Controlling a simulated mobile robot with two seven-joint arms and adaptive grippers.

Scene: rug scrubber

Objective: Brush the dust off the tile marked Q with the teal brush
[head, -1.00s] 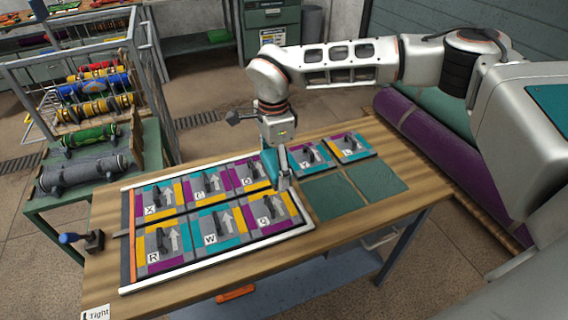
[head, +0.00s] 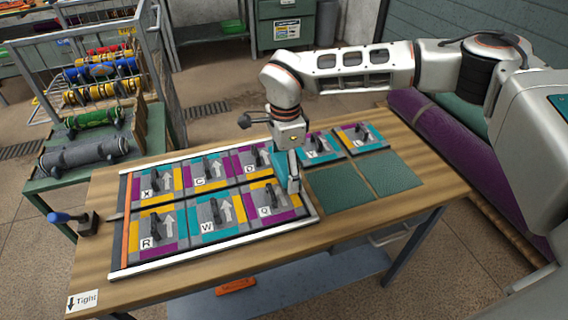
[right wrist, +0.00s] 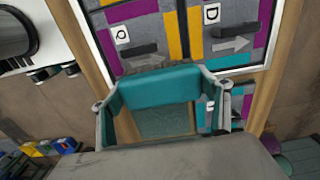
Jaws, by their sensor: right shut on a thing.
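The tile marked Q (head: 268,201) is in the front row of the framed board, at its right end. It carries a dark raised handle and a pale arrow, and looks grey and dusty in its middle. It also shows in the right wrist view (right wrist: 137,50). My right gripper (head: 287,160) is shut on the teal brush (right wrist: 160,88), which lies across between its fingers. In the head view the brush is over the right edge of tile Q; I cannot tell whether its bristles touch the tile. My left gripper is not in view.
Tiles X, C, D, R and W fill the rest of the board (head: 211,253). Two more tiles (head: 361,137) and two bare green squares (head: 334,188) lie to the right. A blue-handled tool (head: 88,222) is at the table's left edge.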

